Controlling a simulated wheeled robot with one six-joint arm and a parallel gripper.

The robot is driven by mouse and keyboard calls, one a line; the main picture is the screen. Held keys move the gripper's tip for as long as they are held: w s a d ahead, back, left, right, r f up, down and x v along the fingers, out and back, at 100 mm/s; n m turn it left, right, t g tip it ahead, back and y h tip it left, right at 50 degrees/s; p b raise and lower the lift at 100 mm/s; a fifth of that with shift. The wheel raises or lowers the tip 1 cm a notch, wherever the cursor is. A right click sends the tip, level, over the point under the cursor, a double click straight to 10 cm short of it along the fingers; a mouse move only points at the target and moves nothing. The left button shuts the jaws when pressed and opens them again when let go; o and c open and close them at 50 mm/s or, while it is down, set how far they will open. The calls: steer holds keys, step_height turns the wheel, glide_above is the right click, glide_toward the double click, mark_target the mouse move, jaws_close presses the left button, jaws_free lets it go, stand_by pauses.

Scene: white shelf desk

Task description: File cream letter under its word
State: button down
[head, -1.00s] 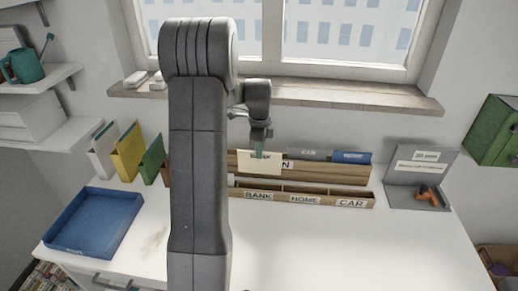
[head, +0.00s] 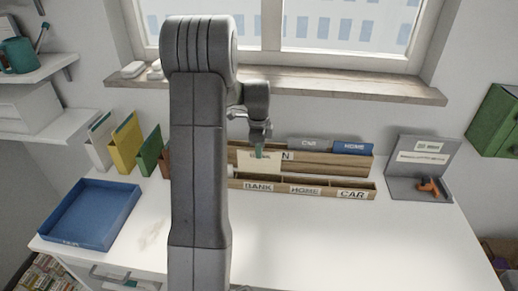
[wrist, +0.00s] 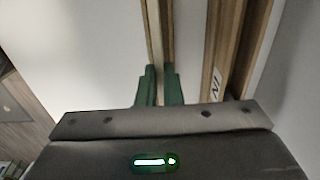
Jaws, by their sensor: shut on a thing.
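The cream letter (head: 258,164) is in my gripper (head: 259,152), upright, in front of the rear wooden rack (head: 325,157) marked IN. The green fingertips also show in the wrist view (wrist: 158,90), shut on the letter's edge (wrist: 153,40). The letter's printed word is not readable now. The front wooden rack (head: 375,187) has compartments labelled BANK (head: 258,187), HOME (head: 305,190) and CAR (head: 352,194). The letter is over the BANK end; I cannot tell whether its lower edge is inside. A grey CAR letter (head: 309,143) and a blue HOME letter (head: 352,147) stand in the rear rack.
A blue tray (head: 88,240) lies at the left of the white desk (head: 330,240). Yellow (head: 128,144) and green (head: 150,152) folders stand behind it. A grey stand (head: 420,175) with an orange item (head: 430,187) is at right. The desk front is clear.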

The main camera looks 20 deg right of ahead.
mark_target(259, 172)
steer(key=shift+f+b, duration=1.95)
steer(key=shift+f, duration=1.35)
steer(key=c, duration=1.5)
jaws_free()
steer(key=shift+r, duration=0.1)
step_height(259, 172, up, 14)
steer(key=shift+a+f, duration=0.1)
steer(key=shift+f, duration=0.1)
